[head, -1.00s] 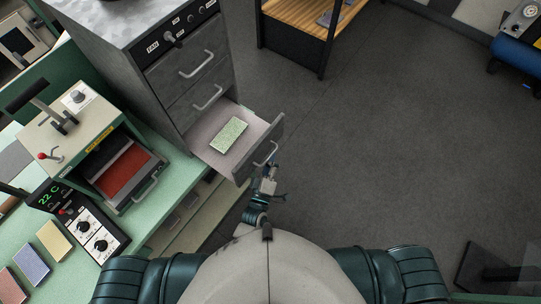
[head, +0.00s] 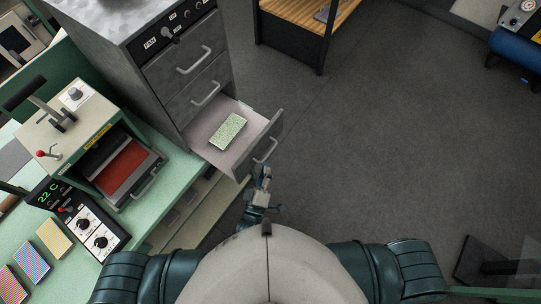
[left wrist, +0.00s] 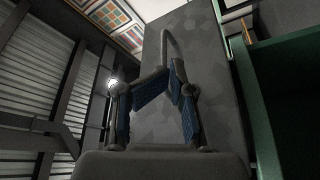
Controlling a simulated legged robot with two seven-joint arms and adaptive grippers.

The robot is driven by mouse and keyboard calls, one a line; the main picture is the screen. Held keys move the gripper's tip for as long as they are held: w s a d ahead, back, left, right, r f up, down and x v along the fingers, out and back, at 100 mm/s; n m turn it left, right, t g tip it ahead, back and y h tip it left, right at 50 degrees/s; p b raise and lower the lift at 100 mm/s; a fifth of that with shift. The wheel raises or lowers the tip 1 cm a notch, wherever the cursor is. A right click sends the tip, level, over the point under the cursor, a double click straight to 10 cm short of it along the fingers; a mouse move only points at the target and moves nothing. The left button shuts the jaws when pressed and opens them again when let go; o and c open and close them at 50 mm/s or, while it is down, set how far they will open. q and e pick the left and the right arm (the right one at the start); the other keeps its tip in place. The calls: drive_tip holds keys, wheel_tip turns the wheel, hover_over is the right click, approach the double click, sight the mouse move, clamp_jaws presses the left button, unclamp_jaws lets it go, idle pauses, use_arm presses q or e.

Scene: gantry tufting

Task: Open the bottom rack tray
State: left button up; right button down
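The rack is a dark grey cabinet with stacked drawers. Its bottom rack tray (head: 205,128) stands pulled out, with a green speckled block (head: 228,131) lying inside. The tray's front carries a pale curved handle (head: 266,149). My left gripper (head: 265,170) is just below this handle in the head view, close to its near end. In the left wrist view, the finger tips (left wrist: 171,75) lean close together beside the handle (left wrist: 170,38), against the grey front panel. Whether the fingers grip the handle is unclear. My right gripper is not in view.
Two drawers above (head: 190,80) are closed. A green bench (head: 170,175) at left holds a press with a red plate (head: 126,170) and a temperature controller (head: 85,220). A wooden-topped stand (head: 300,20) is behind.

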use_arm(q)
drive_tip(key=v, duration=0.6)
drive_tip(key=shift+s, duration=0.2)
drive_tip(key=shift+f, duration=0.1)
drive_tip(key=s+a+f+m+g+y, duration=0.1)
drive_tip(key=a+f+m+g, duration=0.15)
drive_tip(key=f, duration=0.75)
drive_tip(key=s+a+f+m+g, duration=0.2)
drive_tip(key=f+g, duration=0.1)
drive_tip(key=f, duration=0.6)
drive_tip(key=s+a+f+m+g+y, duration=0.1)
drive_tip(key=a+f+m+g, duration=0.15)
drive_tip(key=f, duration=0.75)
drive_tip(key=s+a+f+m+g+y, duration=0.1)
drive_tip(key=s+a+f+g+y, duration=0.1)
drive_tip(key=s+a+f+g, duration=0.3)
drive_tip(key=s+a+f+m+g+y, duration=0.2)
drive_tip(key=s+a+f+g, duration=0.3)
drive_tip(key=s+a+f, duration=0.6)
drive_tip(key=s+f, duration=0.3)
drive_tip(key=s, duration=0.4)
drive_tip(key=shift+f+y, duration=0.3)
drive_tip(key=shift+y, duration=0.1)
